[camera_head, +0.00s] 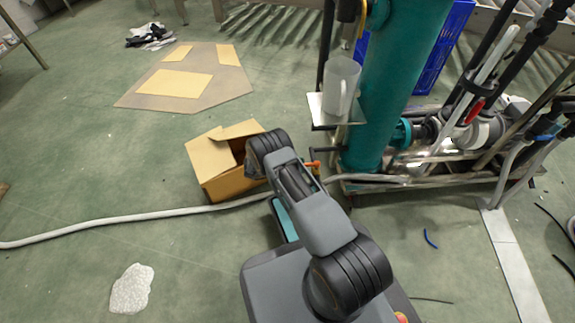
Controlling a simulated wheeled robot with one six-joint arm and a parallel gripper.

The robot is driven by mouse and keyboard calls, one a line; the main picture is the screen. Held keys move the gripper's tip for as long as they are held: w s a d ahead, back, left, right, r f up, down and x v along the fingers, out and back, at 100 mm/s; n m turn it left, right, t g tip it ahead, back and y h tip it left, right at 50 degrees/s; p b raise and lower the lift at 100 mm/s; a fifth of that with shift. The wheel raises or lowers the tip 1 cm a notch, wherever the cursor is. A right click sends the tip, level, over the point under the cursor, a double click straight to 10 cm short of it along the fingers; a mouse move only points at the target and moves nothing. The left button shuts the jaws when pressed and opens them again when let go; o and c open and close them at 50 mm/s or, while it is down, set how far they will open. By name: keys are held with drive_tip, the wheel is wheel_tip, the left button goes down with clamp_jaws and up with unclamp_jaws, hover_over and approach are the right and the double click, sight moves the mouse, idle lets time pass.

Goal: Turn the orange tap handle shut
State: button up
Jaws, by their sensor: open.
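A small orange piece (313,164), which looks like the tap handle, shows just right of my arm, near the lower left of the large green cylinder (375,120). It is small and partly hidden by my arm, so I cannot tell its angle. My arm reaches up from the bottom centre, over the floor left of the cylinder. My gripper's fingers do not show, so I cannot tell how far they are from the orange piece.
An open cardboard box (222,180) stands left of my arm. A pale hose (110,221) crosses the floor. A clear jug (341,84) stands on a small shelf (318,105) by the cylinder. Pipes and a pump (480,130) crowd the right.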

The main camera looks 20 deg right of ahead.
drive_tip(key=v, duration=1.3)
drive_tip(key=shift+a, duration=0.15)
drive_tip(key=shift+r, duration=0.1)
